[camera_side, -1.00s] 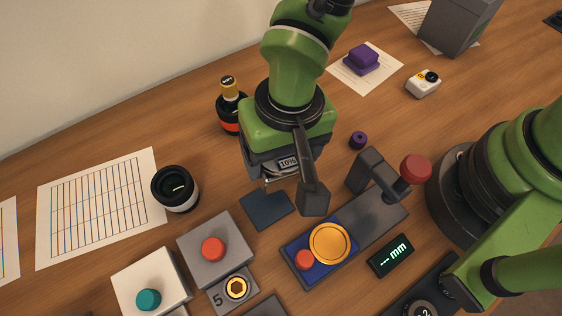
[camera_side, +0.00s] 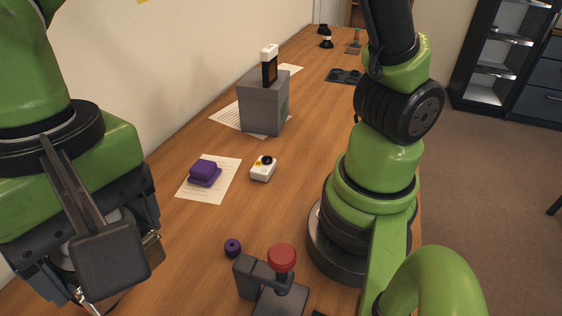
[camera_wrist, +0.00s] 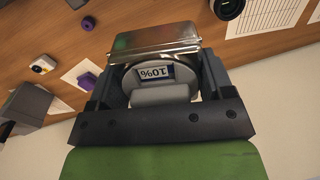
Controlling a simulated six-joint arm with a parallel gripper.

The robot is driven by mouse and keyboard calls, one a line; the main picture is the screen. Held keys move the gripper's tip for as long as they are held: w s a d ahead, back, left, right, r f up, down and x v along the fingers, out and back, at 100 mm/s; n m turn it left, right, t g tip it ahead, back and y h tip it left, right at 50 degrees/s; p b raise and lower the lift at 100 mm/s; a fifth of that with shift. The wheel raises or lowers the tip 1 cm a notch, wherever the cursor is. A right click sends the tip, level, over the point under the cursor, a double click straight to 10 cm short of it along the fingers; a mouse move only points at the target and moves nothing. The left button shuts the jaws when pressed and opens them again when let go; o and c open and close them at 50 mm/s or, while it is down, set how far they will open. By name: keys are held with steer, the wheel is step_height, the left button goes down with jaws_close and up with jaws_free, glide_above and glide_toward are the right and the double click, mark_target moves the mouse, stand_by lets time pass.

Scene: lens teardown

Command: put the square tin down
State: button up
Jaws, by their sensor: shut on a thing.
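The square tin (camera_wrist: 155,40) is a shiny metal box in the wrist view, at the fingertips of my gripper (camera_wrist: 158,72). My gripper is shut on it. A round pale face with a "10%" label (camera_wrist: 155,73) shows between the fingers, against the tin's near side; I cannot tell whether it is part of the tin. In the side view my gripper is at the lower left edge, and only a bit of shiny metal shows behind its dark parts. The tin's underside and any contact with the table are hidden there.
A purple block (camera_side: 204,171) lies on a paper sheet. A white device (camera_side: 263,168), a grey box (camera_side: 263,103) and a small purple ring (camera_side: 233,247) stand on the wooden table. A red-knobbed stand (camera_side: 282,258) is nearer. Bare wood lies between them.

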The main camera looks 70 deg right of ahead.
steer(key=w+d+r+m, duration=0.1)
steer(key=w+d+m, duration=0.45)
steer(key=d, duration=0.85)
steer(key=d+m, duration=0.3)
steer(key=d, duration=1.2)
steer(key=m+h, duration=0.1)
steer(key=m, duration=0.6)
glide_above(323, 164)
step_height(323, 164, down, 14)
steer(key=shift+f, duration=3.6)
steer(key=shift+f, duration=0.1)
